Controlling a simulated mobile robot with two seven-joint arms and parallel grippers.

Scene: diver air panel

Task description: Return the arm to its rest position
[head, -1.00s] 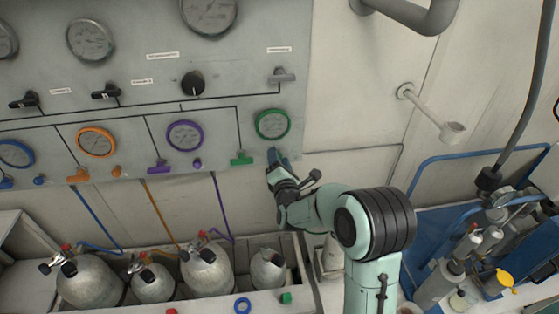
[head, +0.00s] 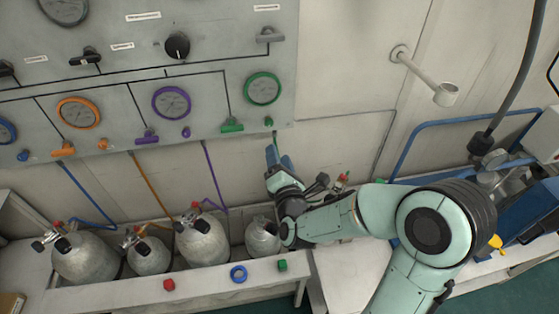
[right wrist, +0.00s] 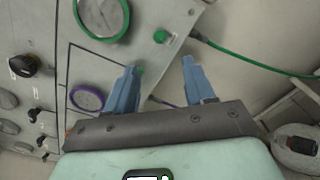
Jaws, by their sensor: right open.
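My right gripper (head: 279,156) is just below the lower right edge of the grey air panel (head: 215,22), under the green-ringed gauge (head: 262,89). In the right wrist view its two blue fingers (right wrist: 160,66) are spread apart with nothing between them. The hose's far end is out of that view. My right forearm comes in from the lower right in the head view. My left gripper is not in view.
Several grey cylinders (head: 203,241) stand in a rack below the panel, the rightmost (head: 262,237) close to my right wrist. Orange (head: 148,187) and purple (head: 209,170) hoses hang there. A blue rail (head: 455,122) and a wall bracket (head: 446,95) are at the right.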

